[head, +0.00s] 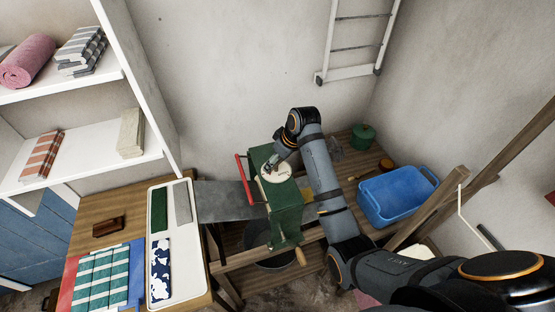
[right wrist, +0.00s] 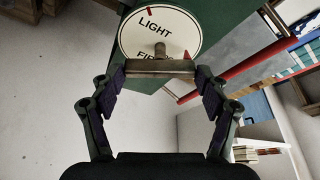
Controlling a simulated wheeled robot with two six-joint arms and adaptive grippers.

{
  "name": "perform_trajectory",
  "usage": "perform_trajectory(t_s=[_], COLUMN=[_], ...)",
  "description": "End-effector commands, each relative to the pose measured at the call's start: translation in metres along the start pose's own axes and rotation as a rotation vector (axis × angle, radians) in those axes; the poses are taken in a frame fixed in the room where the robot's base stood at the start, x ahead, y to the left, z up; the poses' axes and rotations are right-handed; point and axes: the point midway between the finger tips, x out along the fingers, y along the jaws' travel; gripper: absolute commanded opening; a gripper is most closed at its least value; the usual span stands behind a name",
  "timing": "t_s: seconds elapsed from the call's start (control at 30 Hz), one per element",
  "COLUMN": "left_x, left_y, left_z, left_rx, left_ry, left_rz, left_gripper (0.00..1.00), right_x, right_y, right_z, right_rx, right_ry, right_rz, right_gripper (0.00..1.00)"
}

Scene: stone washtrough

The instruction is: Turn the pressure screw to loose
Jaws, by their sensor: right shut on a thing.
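The green wringer (head: 287,208) stands on a wooden bench. On its top is a round cream dial (head: 270,176), which also shows in the right wrist view (right wrist: 137,30). The word LIGHT is readable on it; a second word starting with FI is partly covered. A small red mark shows at the dial's edge. The pressure screw's metal crossbar (right wrist: 160,68) sits over the dial on a short post. My right gripper (head: 277,164) is shut on this crossbar, with one finger at each end. My left gripper is out of view.
A red bar (head: 243,178) runs along the wringer's left side, and a grey board (head: 222,200) lies beside it. A blue basin (head: 395,196) and a green lidded pot (head: 362,136) are at right. A table with folded cloths (head: 103,272) and white shelves (head: 90,168) are at left.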

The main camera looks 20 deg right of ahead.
Motion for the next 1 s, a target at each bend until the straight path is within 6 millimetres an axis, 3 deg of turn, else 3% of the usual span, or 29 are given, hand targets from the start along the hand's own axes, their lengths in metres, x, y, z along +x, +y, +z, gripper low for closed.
perform_trajectory(t_s=[0.27,1.0], left_x=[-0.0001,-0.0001], left_y=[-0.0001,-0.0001], left_z=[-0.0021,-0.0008], left_rx=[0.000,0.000], left_ry=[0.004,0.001], left_rz=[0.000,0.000], left_gripper=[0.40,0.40], right_x=[-0.0001,-0.0002], right_y=[-0.0006,-0.0027], right_z=[0.0000,-0.0007], right_rx=[0.061,0.462], right_ry=[0.000,0.000], right_rz=[0.026,0.193], right_gripper=[0.44,0.44])
